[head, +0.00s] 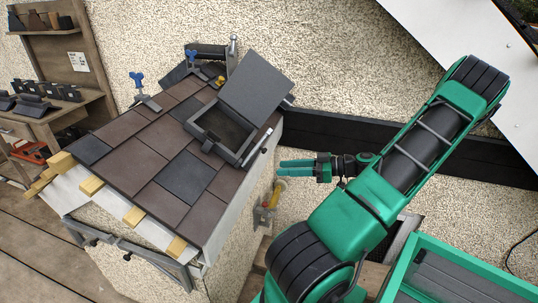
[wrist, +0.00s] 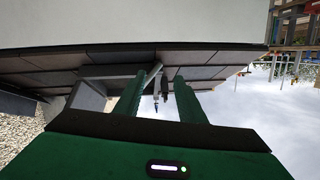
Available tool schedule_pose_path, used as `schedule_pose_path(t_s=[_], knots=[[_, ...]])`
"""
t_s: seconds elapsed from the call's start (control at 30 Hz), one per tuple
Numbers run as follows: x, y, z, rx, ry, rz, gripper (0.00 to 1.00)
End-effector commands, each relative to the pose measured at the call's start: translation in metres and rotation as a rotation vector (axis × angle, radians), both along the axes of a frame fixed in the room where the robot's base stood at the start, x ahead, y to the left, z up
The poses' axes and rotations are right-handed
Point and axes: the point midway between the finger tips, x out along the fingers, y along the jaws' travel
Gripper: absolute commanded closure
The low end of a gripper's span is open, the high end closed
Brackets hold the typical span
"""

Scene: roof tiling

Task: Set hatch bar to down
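The roof hatch has a dark grey lid (head: 257,88) that stands raised and tilted back above its open frame (head: 241,157) on the tiled roof. A small dark block (head: 212,143) sits on the frame's near side. I cannot tell for sure which part is the hatch bar. My gripper (head: 281,168) is at the right of the roof edge, pointing left towards it, apart from the hatch. In the wrist view, its green fingers (wrist: 160,85) are spread, with nothing visibly held. A thin grey bar (wrist: 150,77) and a dark piece show between them, farther off.
Brown and dark tiles (head: 140,160) cover the roof, with blue-handled clamps (head: 138,82) at its upper edge. A yellow and red fitting (head: 277,190) is on the wall below my gripper. A green crate (head: 455,270) stands at lower right. A wooden shelf (head: 80,60) is at left.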

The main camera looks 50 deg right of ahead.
Motion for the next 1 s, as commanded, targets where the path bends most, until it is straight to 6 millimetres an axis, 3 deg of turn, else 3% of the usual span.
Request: schedule_pose_path(t_s=[0.2, 0.37, 1.0], knots=[[-0.02, -0.038, 0.017, -0.055, -0.201, -0.127, 0.64], [-0.021, -0.044, 0.022, -0.074, -0.244, -0.154, 0.64], [0.067, -0.013, 0.021, -0.072, -0.242, -0.152, 0.64]])
